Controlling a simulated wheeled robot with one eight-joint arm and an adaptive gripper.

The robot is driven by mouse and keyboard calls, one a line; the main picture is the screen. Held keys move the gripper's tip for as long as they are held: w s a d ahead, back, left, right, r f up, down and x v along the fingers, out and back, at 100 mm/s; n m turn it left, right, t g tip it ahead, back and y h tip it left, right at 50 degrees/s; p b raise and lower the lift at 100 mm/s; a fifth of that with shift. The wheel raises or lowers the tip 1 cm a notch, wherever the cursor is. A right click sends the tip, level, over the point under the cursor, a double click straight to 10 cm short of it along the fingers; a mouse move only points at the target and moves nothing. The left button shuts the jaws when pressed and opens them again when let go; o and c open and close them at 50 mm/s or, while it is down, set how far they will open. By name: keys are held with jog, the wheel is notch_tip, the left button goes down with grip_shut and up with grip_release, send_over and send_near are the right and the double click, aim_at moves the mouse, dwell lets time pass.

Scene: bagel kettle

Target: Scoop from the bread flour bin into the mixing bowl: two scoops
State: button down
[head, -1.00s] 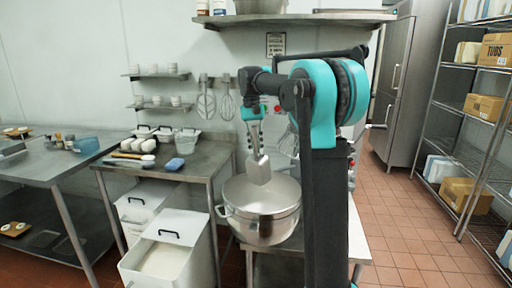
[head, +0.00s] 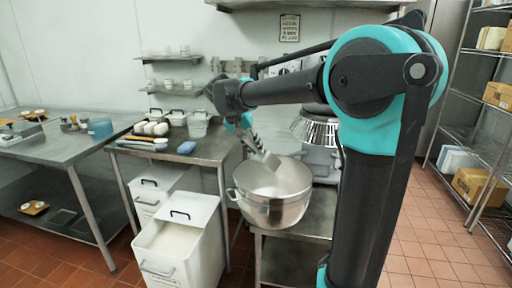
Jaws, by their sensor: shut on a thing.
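The steel mixing bowl (head: 274,210) stands on a low steel table right of the flour bins. My gripper (head: 247,130) is shut on a metal scoop (head: 266,158), which hangs tilted above the bowl's back left rim. Whether flour is in the scoop cannot be told. An open white bin (head: 207,262) of pale flour (head: 172,243) stands on the floor to the left, its lid (head: 184,210) pushed back. The bowl's inside looks bare where it shows.
A second white bin (head: 150,194) is behind, under the steel worktable (head: 205,150). A mixer with a wire guard (head: 315,130) stands behind the bowl. A wire shelf rack (head: 480,130) is at the right. The floor between is clear.

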jog(key=s+a+f+t+h, duration=0.1)
jog(key=s+f, duration=0.3)
jog(key=s, duration=0.4)
jog(key=s+a+f+t+h, duration=0.2)
jog(key=s+f+t+h, duration=0.2)
jog(key=s, duration=0.4)
jog(key=shift+m, duration=0.4)
dwell(0.3)
